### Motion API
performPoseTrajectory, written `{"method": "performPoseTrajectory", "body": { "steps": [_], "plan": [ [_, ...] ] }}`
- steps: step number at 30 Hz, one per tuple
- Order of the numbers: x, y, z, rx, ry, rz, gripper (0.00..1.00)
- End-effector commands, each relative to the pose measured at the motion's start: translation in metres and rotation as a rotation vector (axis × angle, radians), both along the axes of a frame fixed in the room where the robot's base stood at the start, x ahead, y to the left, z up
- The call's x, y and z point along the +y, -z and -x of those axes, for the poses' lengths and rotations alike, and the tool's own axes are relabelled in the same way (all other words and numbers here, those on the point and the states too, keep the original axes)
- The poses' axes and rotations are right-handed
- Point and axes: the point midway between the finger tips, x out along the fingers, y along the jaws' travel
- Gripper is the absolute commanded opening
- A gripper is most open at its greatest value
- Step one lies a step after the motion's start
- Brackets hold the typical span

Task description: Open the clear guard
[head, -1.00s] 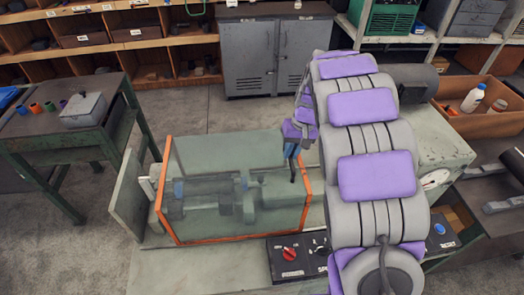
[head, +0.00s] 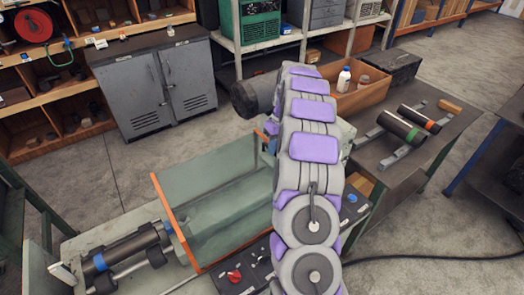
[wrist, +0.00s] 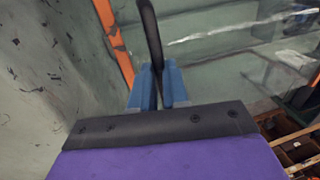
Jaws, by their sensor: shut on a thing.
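The clear guard (head: 225,190) is a see-through box with orange edges on the pale green machine. In the head view it sits at the right part of the bed, partly behind my arm. In the wrist view, the blue fingers of my gripper (wrist: 158,88) are shut on the guard's black handle (wrist: 151,35), beside an orange edge (wrist: 112,40). My arm hides most of the gripper and the handle in the head view.
A control panel with a red knob (head: 234,275) is at the machine's front. A grey cabinet (head: 155,80) stands at the back. Open floor lies between cabinet and machine.

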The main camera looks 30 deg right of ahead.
Motion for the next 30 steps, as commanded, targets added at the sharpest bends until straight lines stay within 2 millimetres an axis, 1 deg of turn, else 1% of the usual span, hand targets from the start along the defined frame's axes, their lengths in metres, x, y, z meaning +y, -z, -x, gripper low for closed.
{"method": "performPoseTrajectory", "body": {
  "steps": [3,6,18,19,21,27,30],
  "plan": [
    [-0.009,0.001,-0.001,0.000,0.001,0.000,0.00],
    [-0.013,0.000,-0.001,0.001,0.000,0.000,0.00],
    [-0.015,0.000,-0.001,0.001,-0.001,0.000,0.00],
    [-0.015,0.000,-0.001,0.001,-0.001,0.000,0.15],
    [-0.015,0.000,-0.001,0.001,-0.001,0.000,0.22],
    [-0.015,0.000,-0.001,0.001,-0.001,0.000,0.40],
    [-0.015,0.000,0.000,0.000,-0.001,0.000,0.40]
  ]
}}
